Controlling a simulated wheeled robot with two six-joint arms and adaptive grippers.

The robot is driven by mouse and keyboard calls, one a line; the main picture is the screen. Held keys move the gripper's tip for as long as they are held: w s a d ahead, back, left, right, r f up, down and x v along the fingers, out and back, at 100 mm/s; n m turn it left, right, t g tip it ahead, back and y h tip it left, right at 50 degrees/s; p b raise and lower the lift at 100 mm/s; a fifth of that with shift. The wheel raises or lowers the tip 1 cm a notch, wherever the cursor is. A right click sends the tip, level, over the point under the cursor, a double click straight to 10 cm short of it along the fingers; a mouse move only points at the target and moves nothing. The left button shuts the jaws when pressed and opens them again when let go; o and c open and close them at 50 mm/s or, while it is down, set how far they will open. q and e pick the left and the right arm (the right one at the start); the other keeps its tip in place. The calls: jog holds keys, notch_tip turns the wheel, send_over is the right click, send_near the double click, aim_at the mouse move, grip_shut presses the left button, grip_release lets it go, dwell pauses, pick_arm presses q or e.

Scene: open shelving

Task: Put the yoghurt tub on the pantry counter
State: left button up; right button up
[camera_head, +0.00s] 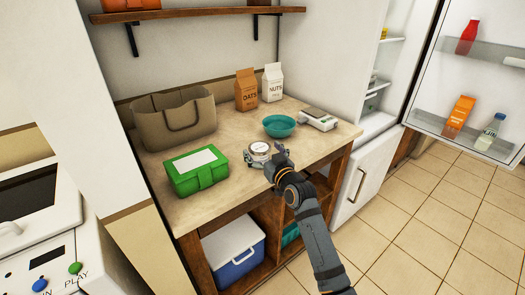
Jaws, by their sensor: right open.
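The yoghurt tub (260,148), a small round tub with a pale lid, stands on the pantry counter (225,168) near its front edge. My right gripper (268,160) is right at the tub, with its fingers open around the tub's near side. The gripper and wrist hide part of the tub's lower side, so I cannot tell whether the fingers touch it. My left gripper is not in view.
On the counter are a green box (197,172), a tan basket (174,118), a teal bowl (280,126), a scale (319,119), an oats bag (246,90) and a nuts bag (272,82). A blue cooler (234,254) sits below. The fridge door (478,75) stands open at right.

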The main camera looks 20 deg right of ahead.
jog(key=shift+r, duration=0.2)
jog(key=s+d, duration=0.1)
jog(key=s, duration=1.1)
jog(key=shift+d+p, duration=0.4)
jog(key=shift+w+f, duration=0.1)
